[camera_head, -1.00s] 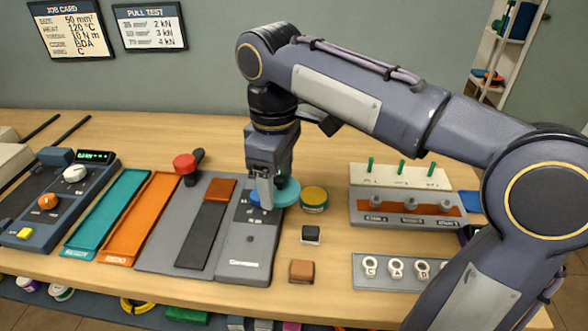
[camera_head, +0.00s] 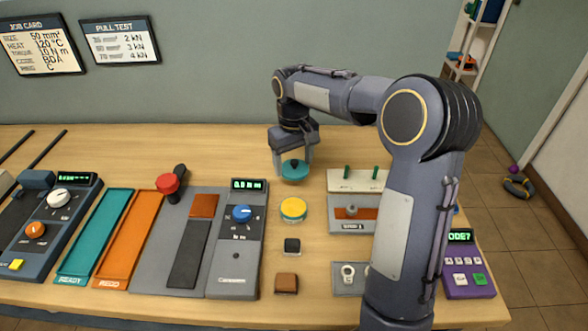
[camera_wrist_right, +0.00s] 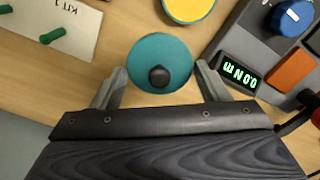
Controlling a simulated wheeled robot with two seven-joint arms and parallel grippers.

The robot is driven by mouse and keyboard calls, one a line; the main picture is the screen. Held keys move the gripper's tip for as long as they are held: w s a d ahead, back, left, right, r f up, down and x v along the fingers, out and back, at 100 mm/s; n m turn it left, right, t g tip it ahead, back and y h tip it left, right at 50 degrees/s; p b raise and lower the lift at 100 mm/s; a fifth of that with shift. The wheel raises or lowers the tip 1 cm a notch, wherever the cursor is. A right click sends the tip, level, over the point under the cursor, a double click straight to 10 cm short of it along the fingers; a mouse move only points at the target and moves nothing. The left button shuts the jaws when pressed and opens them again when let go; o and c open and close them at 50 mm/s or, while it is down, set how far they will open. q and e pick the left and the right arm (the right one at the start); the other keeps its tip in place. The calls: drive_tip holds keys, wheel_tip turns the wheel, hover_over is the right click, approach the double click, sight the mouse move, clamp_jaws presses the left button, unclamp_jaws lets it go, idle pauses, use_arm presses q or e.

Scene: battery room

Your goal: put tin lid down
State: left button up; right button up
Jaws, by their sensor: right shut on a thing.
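The tin lid (camera_head: 295,172) is a teal disc with a black knob. My right gripper (camera_head: 292,165) points down and is shut on it, behind the open tin. In the right wrist view the lid (camera_wrist_right: 160,62) sits between the two fingertips (camera_wrist_right: 160,75). I cannot tell whether its underside touches the table. The tin (camera_head: 293,209) is round with a yellow top, in front of the lid and apart from it; its edge also shows in the wrist view (camera_wrist_right: 190,8). My left gripper is not in view.
The torque tester (camera_head: 235,262) with a blue knob stands left of the tin. The KIT 1 rack (camera_head: 350,182) with green pegs is right of the lid. Bare table (camera_head: 225,150) lies left of the gripper.

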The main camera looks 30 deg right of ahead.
sight(294, 163)
drive_tip(key=w+f, duration=0.1)
drive_tip(key=d+f, duration=0.1)
drive_tip(key=w+f, duration=0.1)
drive_tip(key=f, duration=0.1)
drive_tip(key=shift+w+d, duration=0.3)
drive_tip(key=shift+w, duration=0.05)
drive_tip(key=shift+f, duration=1.55)
drive_tip(key=shift+f, duration=0.2)
drive_tip(key=o, duration=0.9)
drive_tip(key=shift+o, duration=0.2)
